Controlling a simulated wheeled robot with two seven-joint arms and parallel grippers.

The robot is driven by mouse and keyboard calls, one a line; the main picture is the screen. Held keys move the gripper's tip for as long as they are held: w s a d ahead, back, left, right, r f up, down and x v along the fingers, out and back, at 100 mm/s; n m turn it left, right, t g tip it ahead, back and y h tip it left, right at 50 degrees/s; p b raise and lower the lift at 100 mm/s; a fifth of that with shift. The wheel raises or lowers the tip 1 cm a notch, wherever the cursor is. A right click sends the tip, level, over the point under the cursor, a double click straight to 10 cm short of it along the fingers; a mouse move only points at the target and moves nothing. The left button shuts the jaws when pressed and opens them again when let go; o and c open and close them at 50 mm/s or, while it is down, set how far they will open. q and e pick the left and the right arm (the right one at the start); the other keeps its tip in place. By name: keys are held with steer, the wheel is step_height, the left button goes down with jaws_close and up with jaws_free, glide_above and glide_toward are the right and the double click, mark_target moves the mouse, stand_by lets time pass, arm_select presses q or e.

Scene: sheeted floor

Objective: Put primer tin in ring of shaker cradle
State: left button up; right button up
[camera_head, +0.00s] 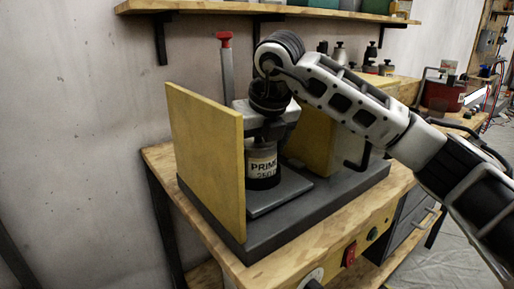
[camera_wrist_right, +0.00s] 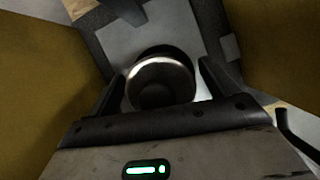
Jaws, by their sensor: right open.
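The primer tin (camera_head: 262,161), grey with a white label reading "PRIM", stands upright in the shaker cradle (camera_head: 205,160), between its yellow side panels. A dark ring (camera_head: 263,182) shows around the tin's lower part, low over the cradle's grey plate. In the right wrist view the tin's round metal top (camera_wrist_right: 160,84) lies between the two fingers, with part of the dark ring (camera_wrist_right: 166,51) behind it. My right gripper (camera_wrist_right: 161,86) is open, pointing down over the tin, with a finger on each side. Finger contact cannot be told. My left gripper is out of view.
The near yellow panel (camera_head: 208,165) and the far yellow block (camera_head: 312,140) flank the gripper closely. A red-topped lever (camera_head: 225,60) rises behind. The wooden bench (camera_head: 300,258) carries the cradle. Bottles (camera_head: 340,53) stand at the back, under a wall shelf (camera_head: 260,10).

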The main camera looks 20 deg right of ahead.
steer(key=v, duration=1.1)
steer(key=shift+r, duration=0.35)
steer(key=shift+s, duration=0.15)
